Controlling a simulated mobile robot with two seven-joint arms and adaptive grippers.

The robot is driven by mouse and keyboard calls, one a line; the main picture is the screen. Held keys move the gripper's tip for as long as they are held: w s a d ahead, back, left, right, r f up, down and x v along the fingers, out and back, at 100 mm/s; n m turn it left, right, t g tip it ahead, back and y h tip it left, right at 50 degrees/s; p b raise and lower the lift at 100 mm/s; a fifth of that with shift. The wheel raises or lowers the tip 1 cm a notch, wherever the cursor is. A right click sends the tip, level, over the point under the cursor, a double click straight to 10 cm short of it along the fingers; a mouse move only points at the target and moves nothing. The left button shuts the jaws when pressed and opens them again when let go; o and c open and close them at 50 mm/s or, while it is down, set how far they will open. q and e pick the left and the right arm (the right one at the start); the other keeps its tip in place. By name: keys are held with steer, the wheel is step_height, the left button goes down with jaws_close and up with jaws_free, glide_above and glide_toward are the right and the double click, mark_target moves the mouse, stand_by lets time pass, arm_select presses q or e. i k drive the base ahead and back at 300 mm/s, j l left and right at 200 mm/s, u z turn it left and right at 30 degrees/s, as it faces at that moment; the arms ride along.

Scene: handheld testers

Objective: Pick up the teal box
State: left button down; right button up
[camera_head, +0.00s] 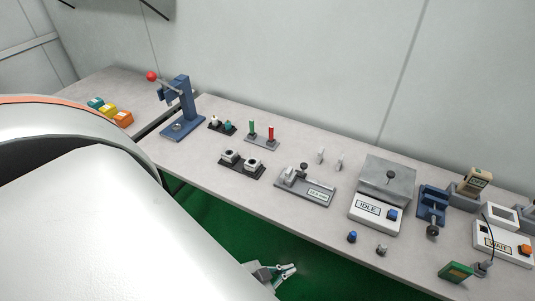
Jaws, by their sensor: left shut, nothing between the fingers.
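A small teal box (95,103) sits at the far left on a grey table, at the left end of a row of three small boxes. It looks partly hidden by the yellow box (107,110) beside it. My left gripper (288,269) is at the bottom middle, in front of the long table's front edge and over the green floor. Its fingers are shut and empty, far to the right of the teal box. My right gripper is not in view.
An orange box (122,119) ends the row. A blue press (182,108) with a red knob stands right of it. Testers, including an IDLE unit (376,209), line the long table (225,175). My large white arm link covers the lower left.

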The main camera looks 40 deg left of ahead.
mark_target(97, 103)
steer(key=j+u, duration=0.1)
steer(key=u, duration=0.45)
steer(key=j+u, duration=0.3)
steer(key=j, duration=0.15)
steer(key=j+u, duration=0.35)
steer(key=j, duration=0.15)
steer(key=i+j, duration=0.1)
steer(key=j, duration=0.2)
steer(key=j+u, duration=0.15)
steer(key=j, duration=0.2)
steer(key=i+j, duration=0.15)
steer(key=j, duration=0.15)
steer(key=i+j, duration=0.1)
steer(key=j, duration=0.2)
steer(key=i+j, duration=0.15)
steer(key=j, duration=0.2)
steer(key=i+j+u, duration=0.1)
steer(key=j, duration=0.2)
steer(key=i+j, duration=0.35)
steer(key=i, duration=0.1)
